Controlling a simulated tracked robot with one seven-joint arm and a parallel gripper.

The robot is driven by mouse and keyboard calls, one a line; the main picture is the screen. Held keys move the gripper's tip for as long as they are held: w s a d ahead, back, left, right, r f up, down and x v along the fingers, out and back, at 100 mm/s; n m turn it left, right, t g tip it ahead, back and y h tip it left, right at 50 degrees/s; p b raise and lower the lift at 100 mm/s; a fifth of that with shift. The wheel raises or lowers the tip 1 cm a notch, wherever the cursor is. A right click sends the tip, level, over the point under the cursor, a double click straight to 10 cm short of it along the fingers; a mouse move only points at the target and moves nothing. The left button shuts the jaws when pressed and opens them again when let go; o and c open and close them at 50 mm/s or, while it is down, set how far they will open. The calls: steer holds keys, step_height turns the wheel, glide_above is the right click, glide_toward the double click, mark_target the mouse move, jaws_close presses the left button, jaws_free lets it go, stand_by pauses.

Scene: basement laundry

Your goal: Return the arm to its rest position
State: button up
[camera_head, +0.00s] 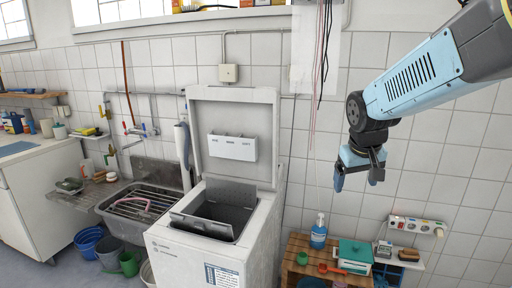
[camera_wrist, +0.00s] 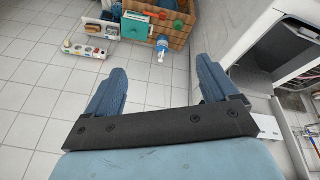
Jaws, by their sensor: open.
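My light-blue arm reaches in from the upper right in the head view. My gripper (camera_head: 357,180) hangs at its end, pointing down, in the air in front of the tiled wall. It is to the right of the open-lidded washing machine (camera_head: 192,256) and above the wooden crate shelf. In the wrist view my gripper (camera_wrist: 158,90) shows two blue fingers spread well apart. Nothing is between the fingers; only floor and wall tiles show beyond them.
The washing machine's raised lid (camera_head: 236,165) stands left of my gripper. The wooden shelf (camera_head: 296,264) below holds a blue bottle (camera_head: 319,234) and a teal box (camera_head: 355,252). A power strip (camera_head: 417,225) is on the wall. A sink (camera_head: 140,212) is at left.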

steer(key=s+a+r+m+t+y, duration=0.1)
steer(key=s+r, duration=0.3)
steer(key=s, duration=1)
steer(key=shift+s+a+r+t, duration=0.15)
steer(key=shift+s+a+t, duration=0.1)
steer(key=shift+s+t, duration=0.05)
